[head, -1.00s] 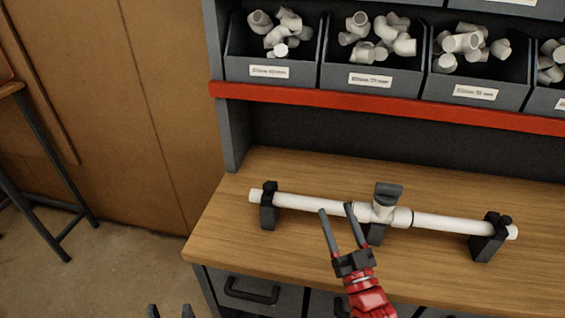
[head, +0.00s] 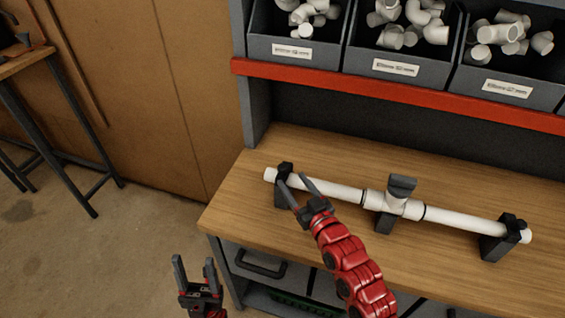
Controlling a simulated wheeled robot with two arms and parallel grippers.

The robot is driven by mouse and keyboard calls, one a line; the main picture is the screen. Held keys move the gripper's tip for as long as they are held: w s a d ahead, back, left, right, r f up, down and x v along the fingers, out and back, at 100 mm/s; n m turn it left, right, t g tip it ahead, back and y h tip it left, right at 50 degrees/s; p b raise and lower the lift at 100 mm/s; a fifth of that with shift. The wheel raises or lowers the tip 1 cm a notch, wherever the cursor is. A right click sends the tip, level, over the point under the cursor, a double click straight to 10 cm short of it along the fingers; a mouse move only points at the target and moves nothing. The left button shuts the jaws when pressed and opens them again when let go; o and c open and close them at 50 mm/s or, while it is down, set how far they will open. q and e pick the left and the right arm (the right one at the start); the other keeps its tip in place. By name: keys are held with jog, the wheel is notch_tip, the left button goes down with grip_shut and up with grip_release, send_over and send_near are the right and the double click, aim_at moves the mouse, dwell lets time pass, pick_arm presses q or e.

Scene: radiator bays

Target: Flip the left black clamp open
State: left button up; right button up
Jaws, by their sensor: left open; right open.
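The left black clamp (head: 280,198) stands on the wooden bench around the left end of a white pipe (head: 335,189); its top looks closed over the pipe. My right gripper (head: 294,181) is open, its fingers just at this clamp and partly covering it; I cannot tell if they touch. The right black clamp (head: 495,245) holds the pipe's right end. A white tee fitting with a dark grey cap (head: 401,186) sits mid-pipe above a black support (head: 384,222). My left gripper (head: 196,276) is open and empty, low in front of the bench's left end.
Grey bins (head: 393,68) of white fittings stand behind a red shelf edge (head: 400,94) above the bench. The bench top (head: 240,190) is clear left of the clamp. Drawer fronts with a dark handle (head: 258,267) are below. A stool or small table (head: 60,130) stands far left.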

aim_at(284, 169)
jog(key=p+x, duration=0.1)
jog(key=x, duration=0.6)
jog(key=shift+w+a+p, duration=0.1)
jog(key=shift+w+p, duration=0.1)
jog(key=shift+p, duration=0.2)
grip_shut()
dwell(1.0)
